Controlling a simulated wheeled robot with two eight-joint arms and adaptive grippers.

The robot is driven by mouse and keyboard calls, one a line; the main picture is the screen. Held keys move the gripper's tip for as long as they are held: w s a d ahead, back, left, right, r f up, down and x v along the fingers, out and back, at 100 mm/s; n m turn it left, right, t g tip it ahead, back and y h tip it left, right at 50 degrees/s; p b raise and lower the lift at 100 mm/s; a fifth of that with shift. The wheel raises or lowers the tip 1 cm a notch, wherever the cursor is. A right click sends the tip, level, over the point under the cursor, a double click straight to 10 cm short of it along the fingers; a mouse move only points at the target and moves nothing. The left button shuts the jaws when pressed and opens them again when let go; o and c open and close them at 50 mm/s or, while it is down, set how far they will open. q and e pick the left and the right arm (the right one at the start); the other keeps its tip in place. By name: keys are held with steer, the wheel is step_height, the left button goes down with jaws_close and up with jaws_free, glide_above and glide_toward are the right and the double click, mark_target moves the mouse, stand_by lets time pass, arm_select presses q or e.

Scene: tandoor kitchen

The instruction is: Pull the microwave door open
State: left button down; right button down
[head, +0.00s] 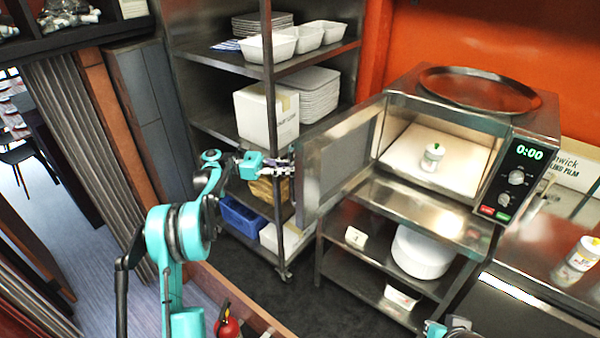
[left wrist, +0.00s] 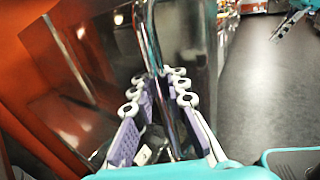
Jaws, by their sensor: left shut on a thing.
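The microwave (head: 470,125) stands on a steel shelf unit at the right. Its door (head: 338,160) is swung wide open to the left, and the lit inside shows a small white bottle with a green cap (head: 432,157). My left gripper (head: 288,166) is at the door's outer edge. In the left wrist view, its purple-padded fingers (left wrist: 175,82) are closed around the upright metal handle bar (left wrist: 155,45) of the door. A teal part of my right arm shows at the bottom edge in the head view. The right gripper (left wrist: 282,25) shows partly at the top right of the left wrist view.
A steel rack (head: 268,95) with white trays, a box and a blue crate (head: 243,217) stands behind the door and left gripper. Stacked plates (head: 420,252) are on the shelf below the microwave. A counter with a bottle (head: 583,252) is at the right. Dark floor is clear in front.

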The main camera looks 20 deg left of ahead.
arm_select(q)
steer(key=shift+a, duration=0.35)
steer(key=c, duration=1.6)
jaws_free()
steer(key=shift+o, duration=0.6)
steer(key=shift+s+a, duration=0.1)
steer(key=s+a, duration=0.1)
steer(key=a, duration=1)
steer(key=shift+s+a, duration=0.3)
steer(key=shift+a, duration=0.1)
steer(key=shift+s+f, duration=0.1)
